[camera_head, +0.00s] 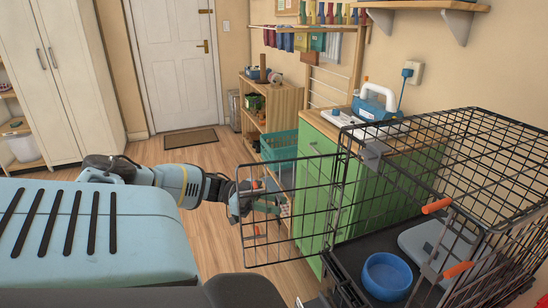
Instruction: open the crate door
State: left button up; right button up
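The black wire crate (470,125) stands at the right, with a blue bowl (386,275) and a grey-blue pad (432,245) inside. Its wire door (312,222) stands swung out to the left of the crate, so the near opening shows. My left gripper (262,197) is at the door's outer left edge, by the orange latch parts there. The door wires cover part of its fingers, so I cannot tell whether they are closed on the door. My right gripper is not in view.
A green cabinet (352,205) with a wooden top stands behind the door and crate. A teal basket (279,146) and a wooden shelf (284,104) stand farther back. The wooden floor (215,238) left of the door is clear up to a doormat (190,139).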

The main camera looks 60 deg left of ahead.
pick_arm(q)
jog(key=v, duration=0.7)
jog(key=shift+s+a, duration=0.25)
dwell(0.5)
